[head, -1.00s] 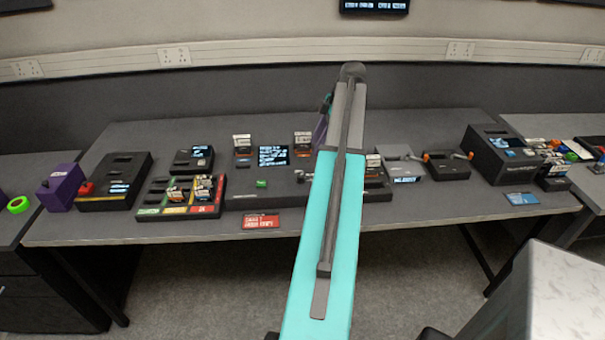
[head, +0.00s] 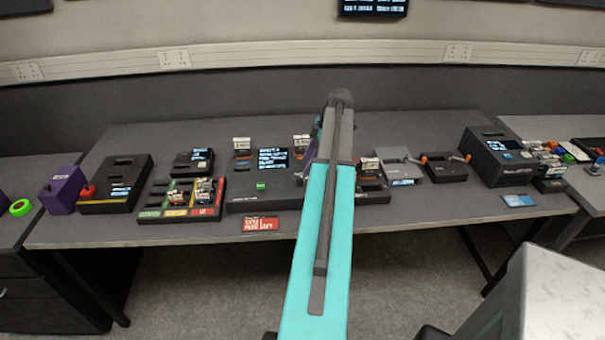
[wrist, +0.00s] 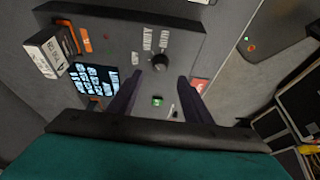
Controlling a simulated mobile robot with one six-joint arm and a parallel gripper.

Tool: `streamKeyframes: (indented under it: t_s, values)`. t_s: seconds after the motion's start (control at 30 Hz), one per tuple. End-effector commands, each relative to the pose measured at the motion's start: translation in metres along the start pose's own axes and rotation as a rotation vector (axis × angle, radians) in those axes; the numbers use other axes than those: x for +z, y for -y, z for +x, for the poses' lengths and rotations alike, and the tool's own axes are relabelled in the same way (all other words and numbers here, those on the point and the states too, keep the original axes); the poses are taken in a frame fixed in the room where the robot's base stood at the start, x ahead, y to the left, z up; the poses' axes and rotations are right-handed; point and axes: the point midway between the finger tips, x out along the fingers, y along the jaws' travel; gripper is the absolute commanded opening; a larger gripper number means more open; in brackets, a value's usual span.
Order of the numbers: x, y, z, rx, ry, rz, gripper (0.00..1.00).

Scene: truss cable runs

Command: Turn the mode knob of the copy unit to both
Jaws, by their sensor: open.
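The copy unit (head: 238,200) is a dark flat box in the middle of the table, with a lit screen (head: 272,158) and a green button (head: 261,186). In the head view my arm hides its right part and the knob. In the wrist view the dark round mode knob (wrist: 160,60) sits on the unit's panel (wrist: 180,38), with white labels beside it. Nothing is between the fingers.
White-labelled cartridges stand in the unit; one (wrist: 46,52) rises near the left finger's side. A red card (head: 261,223) lies at the table's front edge. A coloured tray (head: 150,212) stands to the left, a grey device (head: 402,160) to the right.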

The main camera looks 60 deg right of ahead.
Motion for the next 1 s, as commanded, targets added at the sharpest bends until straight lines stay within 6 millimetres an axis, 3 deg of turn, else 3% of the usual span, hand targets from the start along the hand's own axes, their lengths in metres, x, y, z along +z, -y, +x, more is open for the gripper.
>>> streamKeyframes:
  t_s: [0.53, 1.0]
  values:
    - [0.0, 0.0, 0.055, -0.001, 0.0, 0.001, 0.45]
    - [0.001, 0.0, 0.064, 0.002, 0.0, 0.002, 0.45]
